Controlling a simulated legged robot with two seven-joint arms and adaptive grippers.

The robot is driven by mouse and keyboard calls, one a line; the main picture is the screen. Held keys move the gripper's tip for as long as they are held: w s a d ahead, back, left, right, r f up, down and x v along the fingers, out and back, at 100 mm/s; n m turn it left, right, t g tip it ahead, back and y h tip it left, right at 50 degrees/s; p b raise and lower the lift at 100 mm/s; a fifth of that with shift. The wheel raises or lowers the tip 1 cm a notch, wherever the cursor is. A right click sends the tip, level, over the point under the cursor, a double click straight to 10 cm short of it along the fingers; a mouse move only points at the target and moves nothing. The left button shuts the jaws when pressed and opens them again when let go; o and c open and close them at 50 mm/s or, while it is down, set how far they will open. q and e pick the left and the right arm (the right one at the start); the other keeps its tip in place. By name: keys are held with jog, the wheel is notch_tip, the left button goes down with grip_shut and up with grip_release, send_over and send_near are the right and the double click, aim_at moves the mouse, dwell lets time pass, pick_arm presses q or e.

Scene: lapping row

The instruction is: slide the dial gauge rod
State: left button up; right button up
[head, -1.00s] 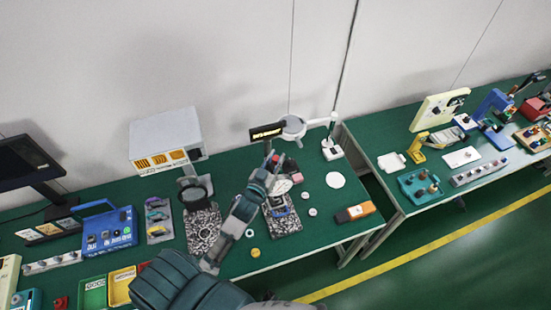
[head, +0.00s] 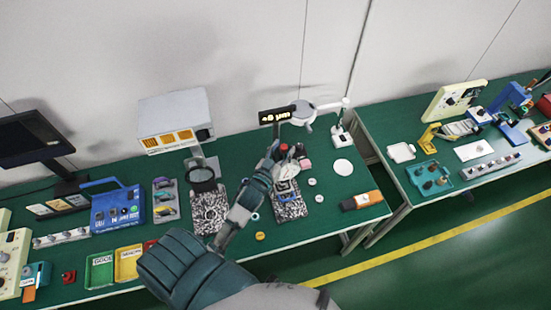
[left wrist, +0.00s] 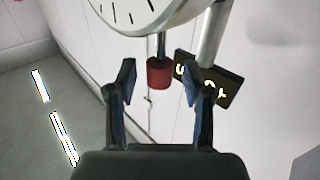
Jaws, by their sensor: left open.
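The dial gauge shows in the left wrist view as a round white dial (left wrist: 140,14) with black marks, cut by the top edge. Its rod hangs below and ends in a red cap (left wrist: 159,74). My left gripper (left wrist: 163,82) is open, one finger on each side of the red cap, with gaps visible on both sides. In the head view my left gripper (head: 277,158) is over the gauge's speckled base plate (head: 291,209) and hides part of the gauge. My right gripper is not in view.
A small black display (head: 274,116) with lit characters stands behind the gauge. A white magnifier lamp (head: 303,112) is close to its right. A speckled plate with a round lens (head: 201,176) stands to the left.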

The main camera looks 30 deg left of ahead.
pick_arm(q)
jog(key=s, duration=1.1)
jog(key=shift+d, duration=0.4)
